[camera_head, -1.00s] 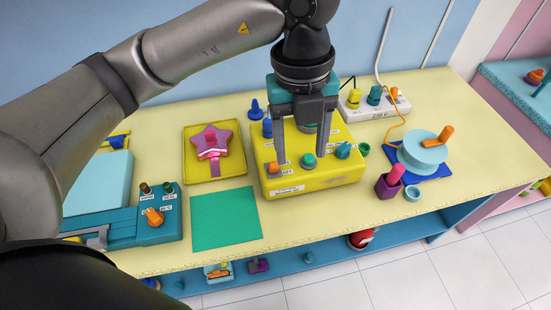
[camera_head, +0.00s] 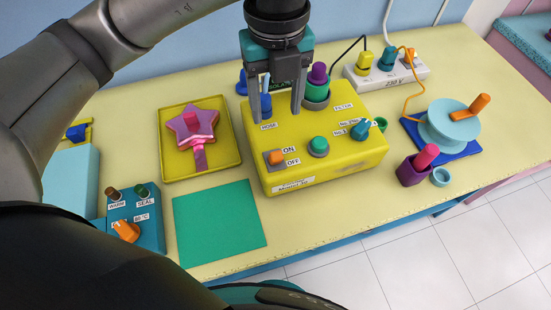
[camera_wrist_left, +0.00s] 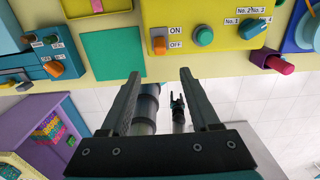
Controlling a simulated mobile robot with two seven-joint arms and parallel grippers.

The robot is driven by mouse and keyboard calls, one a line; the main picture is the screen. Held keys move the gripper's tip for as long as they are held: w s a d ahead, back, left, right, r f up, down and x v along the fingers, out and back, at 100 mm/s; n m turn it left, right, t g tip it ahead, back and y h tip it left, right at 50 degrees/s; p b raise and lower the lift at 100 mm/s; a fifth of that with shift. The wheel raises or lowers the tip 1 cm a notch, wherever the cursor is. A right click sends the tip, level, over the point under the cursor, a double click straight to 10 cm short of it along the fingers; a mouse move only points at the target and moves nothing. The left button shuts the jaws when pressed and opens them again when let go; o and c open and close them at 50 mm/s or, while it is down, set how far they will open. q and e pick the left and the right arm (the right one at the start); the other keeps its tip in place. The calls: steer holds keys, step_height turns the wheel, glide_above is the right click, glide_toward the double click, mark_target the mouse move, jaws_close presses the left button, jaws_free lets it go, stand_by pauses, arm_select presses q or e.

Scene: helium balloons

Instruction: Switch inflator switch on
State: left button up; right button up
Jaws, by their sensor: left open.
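The inflator is a yellow box (camera_head: 345,160) on the table, with an orange switch (camera_head: 276,158) at its front left between ON and OFF labels. In the wrist view the switch (camera_wrist_left: 159,45) sits level with the OFF label. My left gripper (camera_head: 277,116) is open and empty, pointing down; in the head view its fingertips overlap the rear left of the box. In the wrist view the switch lines up with the gap between the fingers (camera_wrist_left: 159,75), beyond their tips. The fingers do not touch it.
The box also has a green button (camera_head: 319,146), a blue selector knob (camera_head: 361,130) and a filter post (camera_head: 317,88). A yellow tray with a pink star balloon (camera_head: 194,128) and a green mat (camera_head: 220,222) lie left. A power strip (camera_head: 387,70) and ribbon spool (camera_head: 450,122) stand right.

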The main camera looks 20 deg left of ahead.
mark_target(276, 154)
arm_select(q)
step_height(276, 154, down, 15)
steer(key=shift+f, duration=0.1)
stand_by(0.4)
jaws_close()
stand_by(0.5)
